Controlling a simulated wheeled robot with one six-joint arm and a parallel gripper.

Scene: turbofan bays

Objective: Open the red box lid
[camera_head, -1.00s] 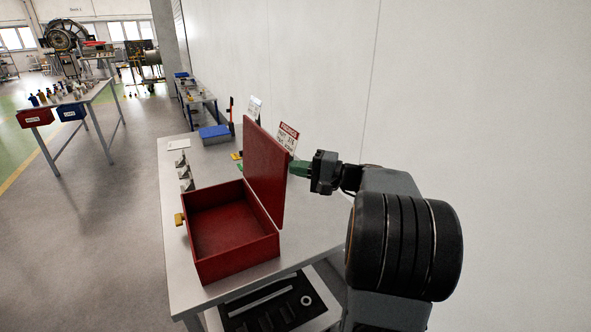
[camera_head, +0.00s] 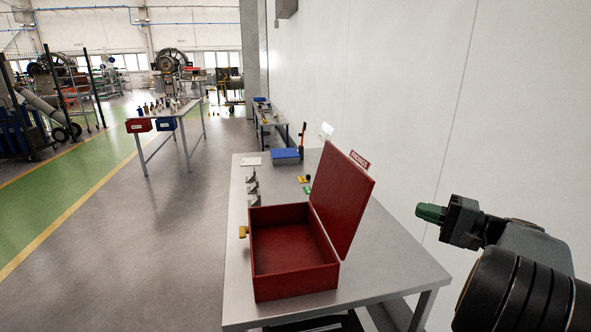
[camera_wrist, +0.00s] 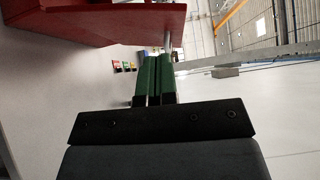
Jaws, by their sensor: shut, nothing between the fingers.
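The red box (camera_head: 296,284) stands on the metal table, and its inside looks empty. Its red lid (camera_head: 341,199) stands open, hinged on the right side and leaning a little to the right. A yellow latch piece (camera_head: 243,231) is on the box's left side. My gripper (camera_head: 431,213) is to the right of the lid, apart from it in the head view, with its green fingers shut and empty. In the wrist view the green fingers (camera_wrist: 154,78) lie side by side, and a red surface (camera_wrist: 110,18) of the box or lid fills the upper left.
The metal table (camera_head: 386,268) also bears a blue box (camera_head: 286,155), several grey brackets (camera_head: 252,188) and small yellow and green pieces. A pale wall (camera_head: 400,100) runs along the right. The floor to the left (camera_head: 150,240) is clear.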

